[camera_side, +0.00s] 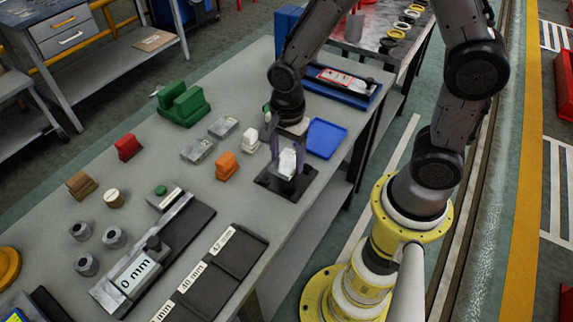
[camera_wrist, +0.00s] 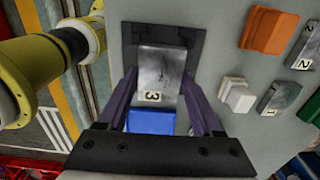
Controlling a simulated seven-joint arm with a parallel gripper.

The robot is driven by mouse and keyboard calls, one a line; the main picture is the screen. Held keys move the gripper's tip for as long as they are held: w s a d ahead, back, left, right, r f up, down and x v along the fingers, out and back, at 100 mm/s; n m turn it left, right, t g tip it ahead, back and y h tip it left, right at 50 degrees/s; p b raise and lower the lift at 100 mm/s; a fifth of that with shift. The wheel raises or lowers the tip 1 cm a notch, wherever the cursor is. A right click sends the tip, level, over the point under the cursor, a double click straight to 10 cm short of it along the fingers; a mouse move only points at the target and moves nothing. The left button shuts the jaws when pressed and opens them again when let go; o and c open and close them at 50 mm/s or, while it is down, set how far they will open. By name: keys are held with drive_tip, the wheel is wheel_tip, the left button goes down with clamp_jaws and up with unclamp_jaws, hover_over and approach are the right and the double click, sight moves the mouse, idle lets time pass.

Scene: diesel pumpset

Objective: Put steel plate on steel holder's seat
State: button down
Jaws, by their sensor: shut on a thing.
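My gripper (camera_side: 288,158) points down over the right part of the table, shut on a grey steel plate (camera_side: 287,163). In the wrist view, the plate (camera_wrist: 161,66) lies between the two purple fingers and bears the label 3. A dark square base (camera_side: 269,181) is under the plate, and its black border (camera_wrist: 127,38) shows around the plate's far end in the wrist view. I cannot tell whether the plate touches the base. Two similar steel pieces, labelled 1 (camera_wrist: 279,98) and 2 (camera_wrist: 304,48), lie to the right in the wrist view. Which thing is the steel holder is not clear.
A blue tray (camera_side: 326,138) lies close to the right of my gripper. Orange (camera_side: 227,166), white (camera_side: 249,136) and green (camera_side: 184,104) blocks stand to the left. A long gauge with a 0 mm label (camera_side: 137,270) lies at the front. Bare tabletop separates these things.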

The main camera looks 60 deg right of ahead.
sight(286, 161)
drive_tip(key=shift+w+f, duration=0.1)
drive_tip(key=shift+f, duration=1.5)
drive_tip(key=shift+f, duration=0.15)
drive_tip(key=shift+c, duration=0.2)
unclamp_jaws()
